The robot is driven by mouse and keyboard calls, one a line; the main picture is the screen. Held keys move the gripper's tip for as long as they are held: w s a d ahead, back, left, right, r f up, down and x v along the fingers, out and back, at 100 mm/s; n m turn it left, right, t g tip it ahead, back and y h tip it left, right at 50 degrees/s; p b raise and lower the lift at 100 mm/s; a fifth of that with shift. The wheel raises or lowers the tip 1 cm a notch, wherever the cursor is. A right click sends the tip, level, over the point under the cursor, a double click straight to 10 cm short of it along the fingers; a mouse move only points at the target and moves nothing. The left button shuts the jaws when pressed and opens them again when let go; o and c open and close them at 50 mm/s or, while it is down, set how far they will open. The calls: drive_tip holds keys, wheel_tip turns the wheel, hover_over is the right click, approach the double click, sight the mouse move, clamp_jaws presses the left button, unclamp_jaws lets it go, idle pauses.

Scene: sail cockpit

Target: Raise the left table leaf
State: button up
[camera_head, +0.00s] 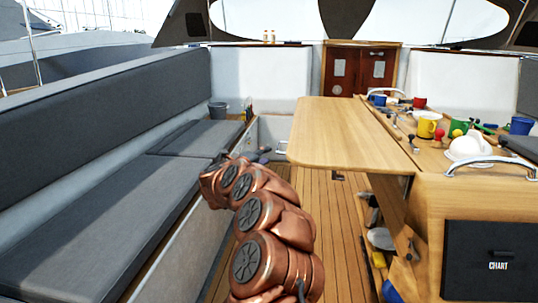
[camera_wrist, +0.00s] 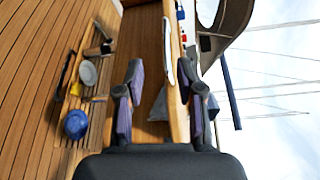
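The left table leaf (camera_head: 335,135) is a pale wooden panel with rounded corners. In the head view it lies out flat, about level with the table top (camera_head: 402,128), reaching left over the cockpit floor. My gripper (camera_head: 266,155) is just left of the leaf's outer edge, partly hidden behind my copper arm. In the wrist view, turned on its side, my gripper (camera_wrist: 161,75) has its two fingers wide apart. The leaf (camera_wrist: 178,105) shows nearly edge-on as a thin wooden strip between them, closer to the right finger. I cannot tell whether a finger touches it.
Grey bench cushions (camera_head: 110,220) run along the left, with a dark bucket (camera_head: 217,110) farther back. Mugs, tools and a white dome (camera_head: 470,147) crowd the table top. A blue ball (camera_wrist: 76,124) and a pale plate (camera_wrist: 88,73) are low by the floor. The planked aisle is narrow.

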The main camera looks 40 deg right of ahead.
drive_tip(key=shift+s+a, duration=0.25)
drive_tip(key=shift+a, duration=0.45)
